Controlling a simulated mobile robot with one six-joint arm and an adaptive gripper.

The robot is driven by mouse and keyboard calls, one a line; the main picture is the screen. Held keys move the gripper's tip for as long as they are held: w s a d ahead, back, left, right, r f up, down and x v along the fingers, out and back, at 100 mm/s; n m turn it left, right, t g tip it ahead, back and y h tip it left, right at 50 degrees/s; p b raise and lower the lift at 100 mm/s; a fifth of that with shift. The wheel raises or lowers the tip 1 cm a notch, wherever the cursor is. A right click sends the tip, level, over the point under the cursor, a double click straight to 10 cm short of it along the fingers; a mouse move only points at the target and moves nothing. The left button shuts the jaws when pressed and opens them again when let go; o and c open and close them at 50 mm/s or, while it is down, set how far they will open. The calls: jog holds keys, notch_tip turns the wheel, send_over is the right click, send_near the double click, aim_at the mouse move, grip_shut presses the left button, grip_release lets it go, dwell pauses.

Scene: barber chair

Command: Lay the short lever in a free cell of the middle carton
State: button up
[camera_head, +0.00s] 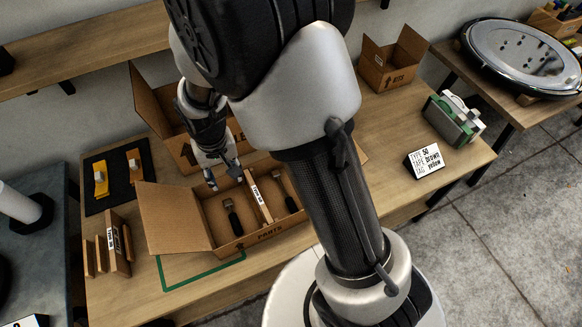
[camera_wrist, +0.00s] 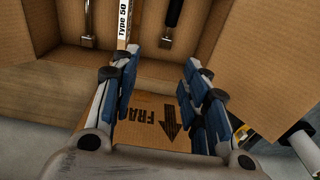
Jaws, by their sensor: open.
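The middle carton (camera_head: 215,247), marked PARTS, stands open on the bench with a divider (camera_head: 258,197) labelled Type 50 between cells. One black-handled lever (camera_head: 233,217) with a steel end lies in the cell left of the divider. Another similar lever (camera_head: 281,188) lies right of it, partly hidden by my arm. Both show at the top of the wrist view, one at left (camera_wrist: 88,28) and one at right (camera_wrist: 172,18). I cannot tell which is shorter. My gripper (camera_head: 224,183) is open and empty above the carton's back edge; its fingers (camera_wrist: 160,78) are apart with nothing between them.
Behind stands a carton marked FRAGILE (camera_wrist: 152,125). A black mat (camera_head: 117,193) with two yellow-orange items lies at left, near wooden panels (camera_head: 120,245). A small carton (camera_head: 390,68), a green-grey device (camera_head: 452,118) and a sign (camera_head: 425,160) reading Type 50, brown, yellow stand at right.

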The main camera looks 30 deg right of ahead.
jog(key=s+d+r+t, duration=0.1)
jog(key=s+d+r, duration=0.2)
jog(key=r, duration=0.7)
jog(key=s+d+r+t, duration=0.1)
jog(key=s+d+r, duration=0.2)
jog(key=s+r, duration=0.3)
jog(key=s+d+r+t, duration=0.1)
jog(key=s+d+r, duration=0.3)
jog(key=s, duration=0.6)
notch_tip(320, 180, up, 2)
jog(key=shift+s+d+r+t, duration=0.15)
jog(key=shift+s+r+t, duration=0.05)
jog(key=shift+s+t, duration=0.2)
